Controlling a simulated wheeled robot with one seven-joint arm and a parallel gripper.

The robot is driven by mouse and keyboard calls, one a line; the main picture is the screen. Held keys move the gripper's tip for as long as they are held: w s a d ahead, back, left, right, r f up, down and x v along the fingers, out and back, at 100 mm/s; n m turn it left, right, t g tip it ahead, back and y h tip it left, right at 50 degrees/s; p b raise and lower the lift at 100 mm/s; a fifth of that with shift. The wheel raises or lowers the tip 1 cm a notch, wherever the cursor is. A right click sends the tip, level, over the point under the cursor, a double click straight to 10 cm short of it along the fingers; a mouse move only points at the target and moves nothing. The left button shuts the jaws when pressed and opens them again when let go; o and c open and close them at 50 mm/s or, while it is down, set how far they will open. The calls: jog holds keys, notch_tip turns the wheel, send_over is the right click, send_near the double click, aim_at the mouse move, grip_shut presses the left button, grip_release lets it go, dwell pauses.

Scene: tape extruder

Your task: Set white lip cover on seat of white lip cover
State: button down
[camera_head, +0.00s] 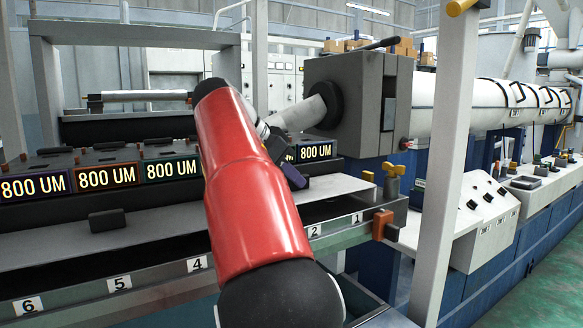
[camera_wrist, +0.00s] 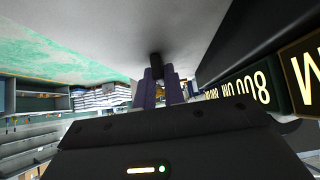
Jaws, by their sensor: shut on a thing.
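The white lip cover (camera_head: 335,189) appears as a flat pale plate to the right of my arm in the head view. In the wrist view its pale surface (camera_wrist: 200,35) fills the upper middle, with a short black handle (camera_wrist: 155,62) on it. My gripper (camera_wrist: 158,85) has dark purple fingers shut on that handle. In the head view my gripper (camera_head: 293,178) is mostly hidden behind my red arm. The seat of the cover cannot be made out clearly; the cover's contact with what lies below is also hidden.
Several dark blocks marked 800 UM (camera_head: 107,176) stand in a row behind the plate. Another black handle (camera_head: 107,220) sits on the pale surface at left. A numbered front rail (camera_head: 155,275) runs below. A white post (camera_head: 452,150) and orange knob (camera_head: 382,223) stand at right.

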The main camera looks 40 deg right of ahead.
jog(key=shift+f, duration=0.2)
jog(key=c, duration=1.4)
grip_release()
jog(key=p+v, duration=0.1)
jog(key=v, duration=0.7)
jog(key=shift+f, duration=0.1)
jog(key=shift+s, duration=0.1)
